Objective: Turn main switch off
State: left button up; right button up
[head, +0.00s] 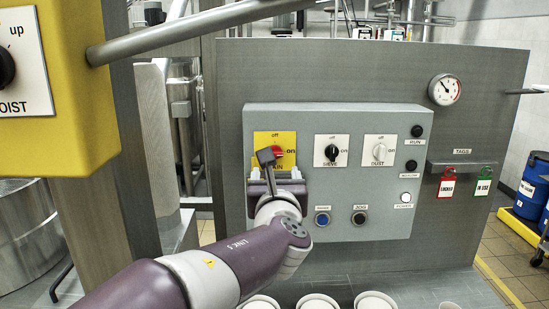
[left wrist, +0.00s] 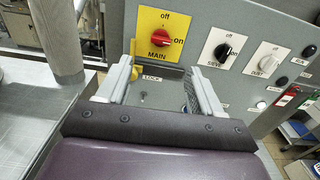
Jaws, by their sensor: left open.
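The main switch (head: 278,153) is a red knob on a yellow plate marked off at the top and on at the right, at the upper left of the grey control panel (head: 390,235). It also shows in the left wrist view (left wrist: 157,38), above a plate labelled LOCK (left wrist: 152,77). I cannot tell for sure which mark the knob points to. My left gripper (head: 279,178) is in front of the panel just below the knob and partly hides the plate. In the left wrist view its two fingers (left wrist: 163,72) are spread with nothing between them. My right gripper is in no view.
Sieve (head: 332,152) and dust (head: 379,150) switches sit right of the main switch. Two push buttons (head: 341,219) are lower down. A gauge (head: 445,89) and red and green tags (head: 465,184) are at the right. White containers (head: 318,301) stand below the panel. A yellow hoist box (head: 75,100) is left.

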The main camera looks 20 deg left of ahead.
aim_at(275, 154)
pick_arm(q)
jog(key=p+x, duration=0.4)
jog(key=x, duration=0.8)
jog(key=shift+w+d, duration=0.1)
jog(key=shift+w+f, duration=0.15)
jog(key=shift+w, duration=0.25)
jog(key=c, duration=1.1)
